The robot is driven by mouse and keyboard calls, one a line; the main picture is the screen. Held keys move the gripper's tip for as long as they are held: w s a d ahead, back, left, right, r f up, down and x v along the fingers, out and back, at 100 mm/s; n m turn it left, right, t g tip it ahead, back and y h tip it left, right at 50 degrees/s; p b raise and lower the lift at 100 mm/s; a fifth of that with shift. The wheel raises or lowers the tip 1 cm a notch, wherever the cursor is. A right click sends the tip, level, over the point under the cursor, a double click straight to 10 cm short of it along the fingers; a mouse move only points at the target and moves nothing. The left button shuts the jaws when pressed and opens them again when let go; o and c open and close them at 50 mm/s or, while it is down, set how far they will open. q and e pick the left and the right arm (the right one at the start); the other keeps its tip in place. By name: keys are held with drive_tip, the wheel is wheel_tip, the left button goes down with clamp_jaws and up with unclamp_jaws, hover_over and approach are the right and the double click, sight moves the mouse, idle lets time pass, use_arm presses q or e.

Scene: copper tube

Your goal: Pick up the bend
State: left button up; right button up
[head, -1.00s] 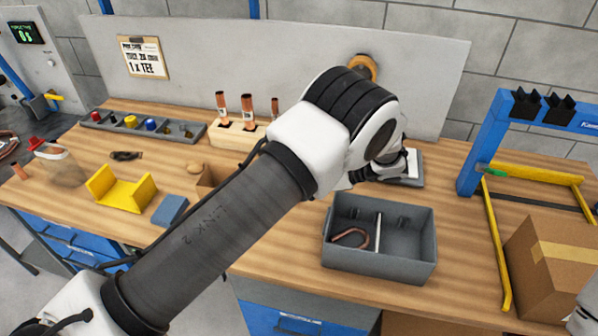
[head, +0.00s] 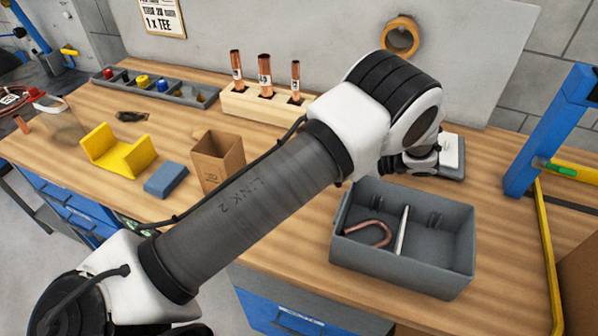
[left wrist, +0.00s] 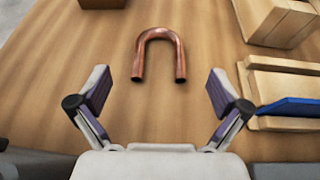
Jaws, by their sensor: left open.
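A copper U-shaped bend (left wrist: 160,42) lies on the wooden bench in the left wrist view, curve away from me and both open ends toward me. My left gripper (left wrist: 158,88) is open and empty, its fingers spread to either side, just short of the bend's ends. In the head view my left arm crosses the bench; its gripper fingers and that bend are hidden. Another copper bend (head: 384,239) lies in the left compartment of the grey bin (head: 400,271). My right gripper is not in view.
A wooden stand (head: 240,105) holds copper tubes at the back. A yellow cradle (head: 117,155), a blue block (head: 166,180) and an open cardboard box (head: 218,160) stand left of my arm. In the wrist view, wooden pieces (left wrist: 285,85) lie close on the right.

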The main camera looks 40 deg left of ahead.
use_arm(q)
drive_tip(key=p+x, duration=0.2)
drive_tip(key=x, duration=0.4)
drive_tip(key=shift+a+f, duration=0.1)
drive_tip(key=shift+a, duration=0.1)
drive_tip(key=shift+s+a+f, duration=0.1)
drive_tip(key=shift+a, duration=0.05)
drive_tip(key=shift+c, duration=1.1)
drive_tip(key=c, duration=1)
